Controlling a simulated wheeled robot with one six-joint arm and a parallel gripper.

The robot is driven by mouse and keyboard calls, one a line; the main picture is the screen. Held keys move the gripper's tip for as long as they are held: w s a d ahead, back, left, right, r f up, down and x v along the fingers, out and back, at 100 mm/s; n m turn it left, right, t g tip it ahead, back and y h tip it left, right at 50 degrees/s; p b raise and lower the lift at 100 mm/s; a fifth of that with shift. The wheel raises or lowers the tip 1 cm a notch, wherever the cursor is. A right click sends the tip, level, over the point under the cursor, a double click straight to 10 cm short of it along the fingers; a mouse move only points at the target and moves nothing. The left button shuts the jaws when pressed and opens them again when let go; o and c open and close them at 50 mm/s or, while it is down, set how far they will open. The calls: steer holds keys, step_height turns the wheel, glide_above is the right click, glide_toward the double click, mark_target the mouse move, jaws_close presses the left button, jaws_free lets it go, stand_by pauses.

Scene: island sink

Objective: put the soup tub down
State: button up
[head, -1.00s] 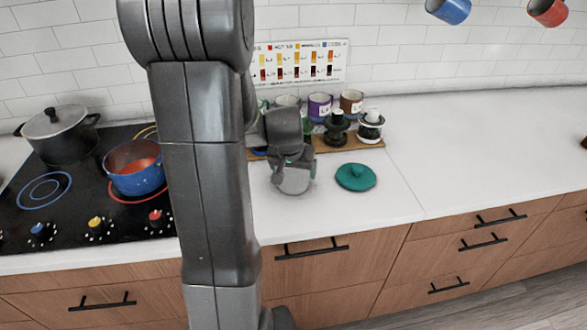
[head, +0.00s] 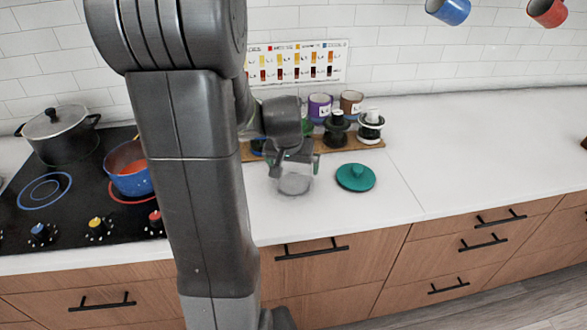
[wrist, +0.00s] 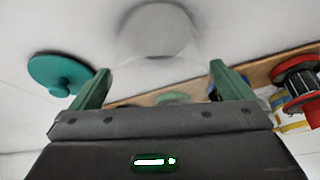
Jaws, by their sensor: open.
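The soup tub (head: 295,184) is a clear, see-through container standing upright on the white counter, left of the teal lid. In the wrist view the tub (wrist: 155,42) shows as a faint round outline just beyond my fingertips. My gripper (head: 294,167) is open, with its green fingers spread either side of the tub's upper part. In the wrist view my gripper (wrist: 162,82) shows a wide gap between the fingers. Whether either finger still touches the clear wall I cannot tell. The teal lid (head: 355,177) lies on the counter.
A wooden board (head: 330,146) behind the tub carries labelled cups, including a purple cup (head: 320,107), and dark and white spools (head: 370,127). The hob with a blue pot (head: 128,182) is to the left. The counter on the right is clear.

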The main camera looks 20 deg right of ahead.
steer(key=v, duration=0.8)
steer(key=shift+r, duration=0.4)
stand_by(1.9)
